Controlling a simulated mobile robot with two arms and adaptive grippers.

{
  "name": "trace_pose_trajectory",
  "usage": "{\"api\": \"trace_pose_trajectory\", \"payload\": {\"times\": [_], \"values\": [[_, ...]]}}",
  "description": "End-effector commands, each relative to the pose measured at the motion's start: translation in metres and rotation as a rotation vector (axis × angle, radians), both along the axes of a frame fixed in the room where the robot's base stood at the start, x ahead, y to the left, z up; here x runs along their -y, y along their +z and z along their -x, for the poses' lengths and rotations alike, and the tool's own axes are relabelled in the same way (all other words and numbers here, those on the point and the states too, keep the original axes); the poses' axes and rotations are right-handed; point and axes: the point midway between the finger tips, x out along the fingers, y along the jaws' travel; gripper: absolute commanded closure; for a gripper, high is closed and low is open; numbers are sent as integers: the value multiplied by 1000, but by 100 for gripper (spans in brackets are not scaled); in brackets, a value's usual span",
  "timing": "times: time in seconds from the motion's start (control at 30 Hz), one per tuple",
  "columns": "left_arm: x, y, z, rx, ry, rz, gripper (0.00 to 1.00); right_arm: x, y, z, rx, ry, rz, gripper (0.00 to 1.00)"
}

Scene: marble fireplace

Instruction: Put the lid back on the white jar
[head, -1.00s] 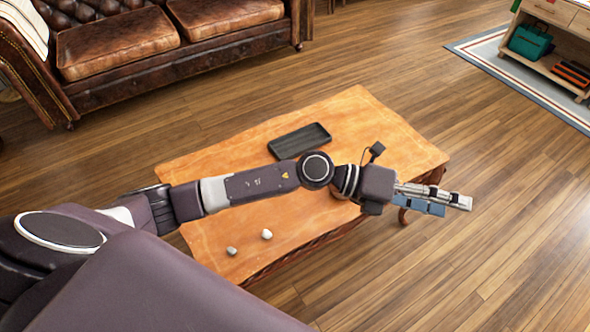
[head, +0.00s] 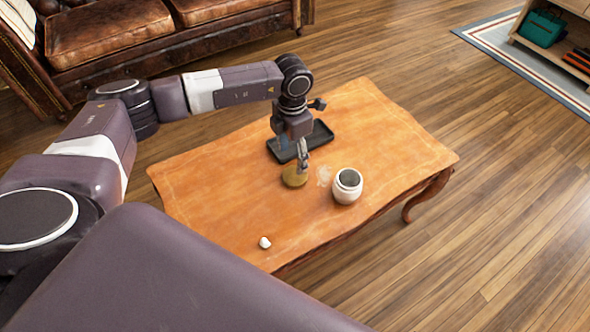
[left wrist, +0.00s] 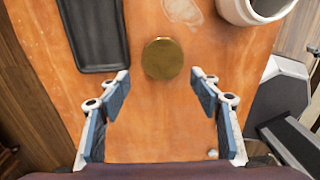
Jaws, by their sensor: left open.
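The white jar (head: 341,194) stands upright on the wooden table with its mouth open and dark inside. Part of it shows at the top right of the left wrist view (left wrist: 236,12). A round gold-brown lid (head: 289,182) lies flat on the table, left of the jar. In the left wrist view the lid (left wrist: 162,59) is centred just beyond my fingertips. My right gripper is in neither view.
A black tray (head: 318,140) lies behind the lid; it is at the left in the left wrist view (left wrist: 96,35). A small white stone (head: 265,243) is near the table's front edge. A pale mark (head: 323,176) is between lid and jar. The table's right part is clear.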

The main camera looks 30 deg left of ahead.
Motion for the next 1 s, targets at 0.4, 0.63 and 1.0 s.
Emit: {"api": "trace_pose_trajectory", "payload": {"times": [0.4,0.63,1.0], "values": [[2,-17,1,-3,0,3,42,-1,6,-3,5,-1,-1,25],[2,-26,0,1,-1,4,42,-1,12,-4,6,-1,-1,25],[6,-56,-2,-3,-2,4,42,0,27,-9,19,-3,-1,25]]}}
